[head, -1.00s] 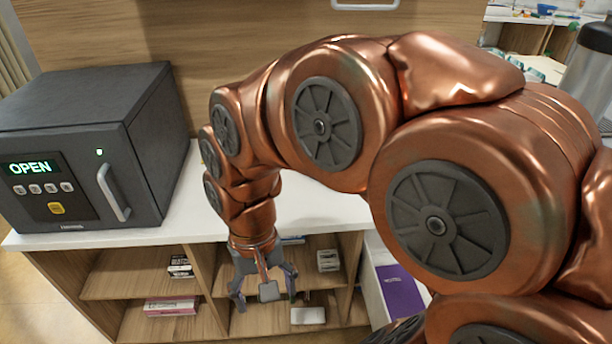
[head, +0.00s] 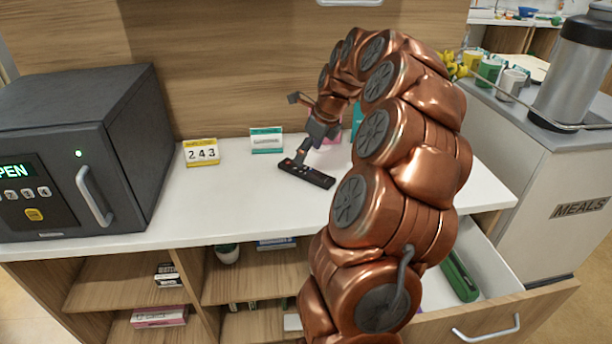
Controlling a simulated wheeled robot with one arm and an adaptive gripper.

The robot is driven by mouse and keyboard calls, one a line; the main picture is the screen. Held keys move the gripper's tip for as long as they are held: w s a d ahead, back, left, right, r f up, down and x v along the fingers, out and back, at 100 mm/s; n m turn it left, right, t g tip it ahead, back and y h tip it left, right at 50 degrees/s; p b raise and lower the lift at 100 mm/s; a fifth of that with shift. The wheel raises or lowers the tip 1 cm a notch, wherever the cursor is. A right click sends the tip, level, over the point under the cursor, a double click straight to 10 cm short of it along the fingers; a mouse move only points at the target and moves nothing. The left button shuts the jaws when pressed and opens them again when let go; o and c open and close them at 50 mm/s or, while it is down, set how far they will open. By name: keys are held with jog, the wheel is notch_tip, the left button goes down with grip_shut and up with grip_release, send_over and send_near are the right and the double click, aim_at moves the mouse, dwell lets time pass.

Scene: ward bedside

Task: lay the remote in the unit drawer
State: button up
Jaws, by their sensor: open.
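The black remote (head: 307,173) lies flat on the white top of the bedside unit (head: 235,205), right of the safe. My gripper (head: 299,128) is open just above and behind the remote, with one finger close over its far end. I cannot tell whether that finger touches it. The unit drawer (head: 495,312) stands open at the lower right, below the white top. A green object (head: 460,278) lies inside it. My arm hides the drawer's left part.
A dark safe (head: 75,150) reading OPEN stands at the left. A yellow-edged 243 card (head: 201,152) and a teal-edged card (head: 266,140) stand behind the remote. A grey MEALS cart (head: 560,180) with cups and a steel urn (head: 575,75) stands at the right.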

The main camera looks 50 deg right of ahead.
aim_at(304, 170)
jog(key=shift+s+d+f+m, duration=0.15)
jog(key=shift+d+m, duration=0.25)
jog(key=shift+d, duration=0.4)
jog(key=shift+d+f, duration=0.15)
jog(key=shift+f, duration=0.15)
jog(key=shift+x, duration=3.65)
jog(key=shift+r, duration=0.1)
jog(key=shift+c, duration=0.4)
jog(key=c, duration=1.3)
jog(key=shift+c, duration=0.2)
jog(key=shift+r, duration=0.1)
